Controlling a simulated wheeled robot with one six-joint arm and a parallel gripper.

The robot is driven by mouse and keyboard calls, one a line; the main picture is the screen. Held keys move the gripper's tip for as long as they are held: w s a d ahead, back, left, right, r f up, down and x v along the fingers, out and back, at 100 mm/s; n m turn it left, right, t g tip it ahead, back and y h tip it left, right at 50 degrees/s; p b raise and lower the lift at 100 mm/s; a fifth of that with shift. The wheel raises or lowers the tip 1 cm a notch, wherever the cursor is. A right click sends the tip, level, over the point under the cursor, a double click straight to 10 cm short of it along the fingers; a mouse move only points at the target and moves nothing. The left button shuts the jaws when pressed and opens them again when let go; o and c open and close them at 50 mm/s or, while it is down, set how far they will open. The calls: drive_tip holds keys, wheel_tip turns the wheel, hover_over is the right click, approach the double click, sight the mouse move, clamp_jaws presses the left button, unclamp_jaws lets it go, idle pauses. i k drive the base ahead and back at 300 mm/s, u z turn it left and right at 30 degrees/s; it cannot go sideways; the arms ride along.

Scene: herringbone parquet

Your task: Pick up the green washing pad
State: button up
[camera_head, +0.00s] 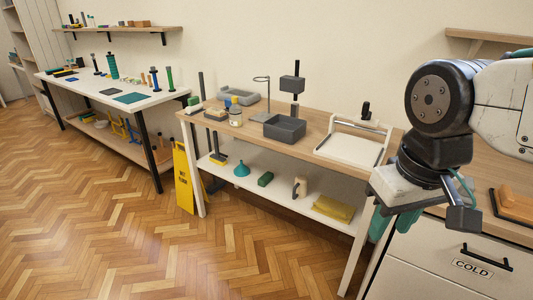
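A small dark green block (265,179), which looks like the green washing pad, lies on the white lower shelf of the middle bench, between a teal funnel and a pale upright object. A smaller green item (194,101) sits at the left end of the bench top; I cannot tell what it is. My gripper (418,214) is at the right, in front of the bench's right end, well apart from both green things.
The middle bench (228,128) carries a grey bin (284,128), a jar (235,115) and a framed white board (350,148). A folded yellow cloth (333,208) lies on the lower shelf. A yellow floor sign (184,178) stands at its left leg. The parquet in front is clear.

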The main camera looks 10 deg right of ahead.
sight(268, 175)
drive_tip(key=i, duration=0.1)
drive_tip(key=k, duration=0.55)
drive_tip(key=u, duration=0.55)
drive_tip(key=i, duration=1.45)
drive_tip(key=z, duration=0.4)
